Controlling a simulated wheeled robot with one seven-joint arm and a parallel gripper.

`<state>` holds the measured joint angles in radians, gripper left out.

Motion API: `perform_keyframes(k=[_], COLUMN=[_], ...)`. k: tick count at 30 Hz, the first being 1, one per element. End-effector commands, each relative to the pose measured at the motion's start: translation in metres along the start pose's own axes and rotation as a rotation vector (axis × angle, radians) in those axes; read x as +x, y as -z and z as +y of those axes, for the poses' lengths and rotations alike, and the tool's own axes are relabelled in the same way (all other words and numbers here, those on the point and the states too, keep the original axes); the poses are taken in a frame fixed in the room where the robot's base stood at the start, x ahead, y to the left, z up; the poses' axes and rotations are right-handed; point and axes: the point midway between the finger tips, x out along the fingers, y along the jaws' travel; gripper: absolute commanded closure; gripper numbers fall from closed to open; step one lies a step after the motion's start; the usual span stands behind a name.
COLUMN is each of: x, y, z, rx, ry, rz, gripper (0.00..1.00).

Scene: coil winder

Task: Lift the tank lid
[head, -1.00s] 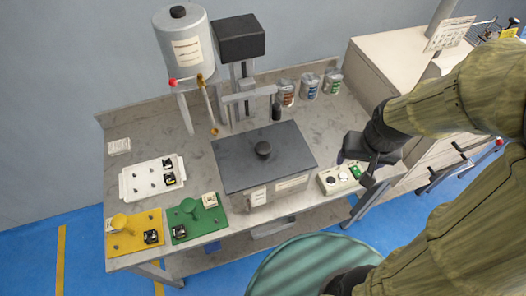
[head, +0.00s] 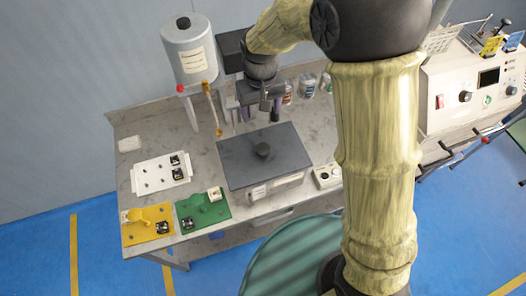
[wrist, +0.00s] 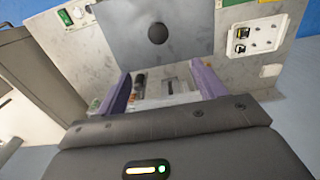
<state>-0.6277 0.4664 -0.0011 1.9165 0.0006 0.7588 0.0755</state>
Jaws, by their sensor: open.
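The tank lid (head: 245,164) is a flat dark grey plate with a round black knob (head: 263,150) at its middle. It lies flat on the light tank (head: 287,183) on the bench. My gripper (head: 259,115) is above and behind the lid, near the column at the bench's back, apart from the knob. In the wrist view the purple fingers (wrist: 160,90) are spread with nothing held. The lid (wrist: 190,30) and its knob (wrist: 157,33) show beyond the fingers in that view.
A white cylinder tank (head: 190,55) and an upright column device stand behind the lid. Cans (head: 308,86) are at the back right. A control box (head: 326,176) is right of the tank. White (head: 150,180), yellow (head: 140,230) and green (head: 196,218) plates lie left.

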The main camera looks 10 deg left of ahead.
Motion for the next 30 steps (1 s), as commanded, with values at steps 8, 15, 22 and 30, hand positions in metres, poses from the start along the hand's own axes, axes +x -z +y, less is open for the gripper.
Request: perform_keyframes(k=[8, 15, 22, 30], x=[0.031, 0.07, 0.102, 0.122], y=[-0.001, -0.002, -0.002, -0.001], z=[0.0, 0.001, 0.001, 0.001], rx=[0.001, 0.001, 0.0, 0.001], ry=[0.0, 0.0, -0.001, 0.0], rz=[-0.006, -0.005, -0.005, 0.0], gripper=[0.31, 0.31, 0.31, 0.31])
